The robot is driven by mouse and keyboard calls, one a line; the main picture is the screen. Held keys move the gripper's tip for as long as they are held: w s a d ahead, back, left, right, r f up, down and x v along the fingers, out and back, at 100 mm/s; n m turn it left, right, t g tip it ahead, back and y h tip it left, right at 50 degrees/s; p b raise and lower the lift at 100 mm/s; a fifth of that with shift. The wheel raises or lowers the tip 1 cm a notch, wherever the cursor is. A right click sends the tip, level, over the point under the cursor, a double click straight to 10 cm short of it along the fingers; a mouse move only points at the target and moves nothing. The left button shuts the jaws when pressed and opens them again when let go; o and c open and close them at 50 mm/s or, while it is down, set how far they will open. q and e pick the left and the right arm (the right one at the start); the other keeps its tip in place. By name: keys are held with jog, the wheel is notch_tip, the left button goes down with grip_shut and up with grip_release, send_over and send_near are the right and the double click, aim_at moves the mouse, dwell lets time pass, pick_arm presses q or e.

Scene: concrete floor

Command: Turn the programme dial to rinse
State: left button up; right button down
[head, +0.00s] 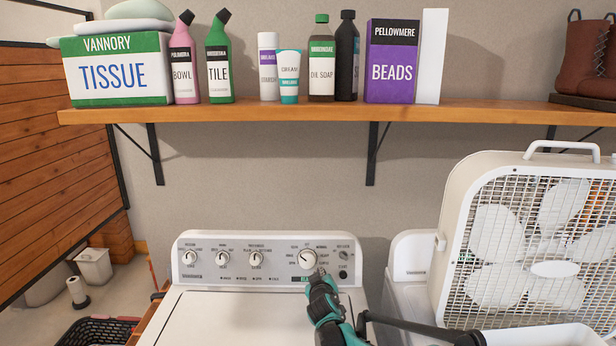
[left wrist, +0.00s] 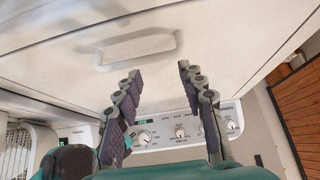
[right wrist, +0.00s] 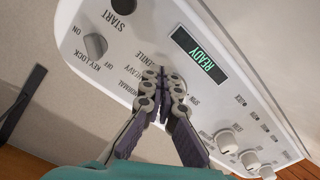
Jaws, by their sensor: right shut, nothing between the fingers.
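The programme dial (head: 307,257) is the large white round knob at the right of the washer's control panel (head: 270,251). Printed labels surround it; its pointer is too small to read. My right gripper (head: 319,272) is in front of the panel, just below and right of the dial. In the right wrist view the right gripper (right wrist: 165,77) is shut and empty, its fingers covering the dial; whether they touch it I cannot tell. My left gripper (left wrist: 158,72) is open and empty over the washer lid (left wrist: 215,60). The dial also shows in the left wrist view (left wrist: 145,137).
Three smaller knobs (head: 222,258) line the panel's left. The display (right wrist: 200,55) reads READY, near the START button (right wrist: 122,6) and key-lock knob (right wrist: 96,45). A box fan (head: 530,240) stands at right. A shelf (head: 270,112) with bottles and boxes is above.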

pick_arm(q)
jog(key=shift+r, duration=0.35)
pick_arm(e)
jog(key=v, duration=0.5)
